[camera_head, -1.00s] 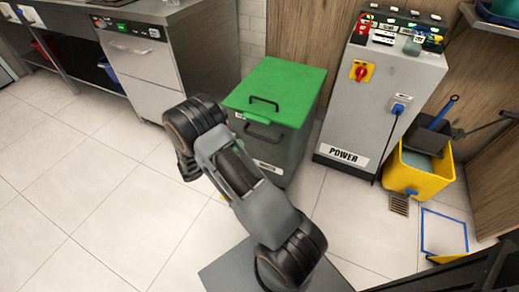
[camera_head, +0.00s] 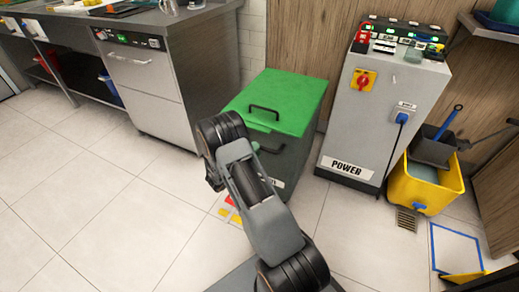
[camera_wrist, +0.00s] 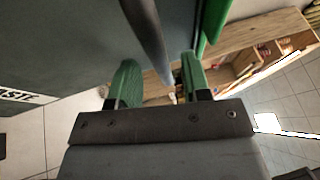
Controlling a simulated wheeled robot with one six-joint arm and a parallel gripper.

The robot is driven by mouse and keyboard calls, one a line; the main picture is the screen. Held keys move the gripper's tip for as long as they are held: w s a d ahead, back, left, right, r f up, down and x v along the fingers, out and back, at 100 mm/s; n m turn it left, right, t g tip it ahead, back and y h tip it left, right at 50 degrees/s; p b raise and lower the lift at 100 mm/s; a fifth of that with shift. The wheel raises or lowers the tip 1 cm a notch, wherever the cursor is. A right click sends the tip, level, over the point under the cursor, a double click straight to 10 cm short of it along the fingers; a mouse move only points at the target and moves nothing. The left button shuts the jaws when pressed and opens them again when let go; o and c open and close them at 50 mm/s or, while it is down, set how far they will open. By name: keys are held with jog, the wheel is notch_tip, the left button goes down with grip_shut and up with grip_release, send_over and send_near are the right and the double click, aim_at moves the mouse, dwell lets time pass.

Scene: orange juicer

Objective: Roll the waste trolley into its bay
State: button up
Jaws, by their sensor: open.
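The waste trolley (camera_head: 283,95) is a dark grey bin with a green lid. It stands between the steel dishwasher cabinet and the grey power cabinet. A black handle (camera_head: 263,113) is on its lid, and another bar sits on its front, partly hidden behind my arm. In the wrist view, the trolley's dark side (camera_wrist: 50,45) with a white label fills the upper left. My gripper (camera_wrist: 158,75) is open, with green fingertips on either side of a dark grey bar (camera_wrist: 147,35). I cannot tell whether they touch it.
The power cabinet (camera_head: 385,115) stands close right of the trolley, with a blue plug and cable. A yellow mop bucket (camera_head: 425,187) and a blue floor outline (camera_head: 432,245) lie further right. Red and yellow floor marks (camera_head: 231,209) show beside my arm. The left floor is clear.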

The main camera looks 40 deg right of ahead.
aim_at(273, 145)
jog(key=shift+x, duration=1.35)
jog(key=shift+c, duration=0.2)
grip_shut()
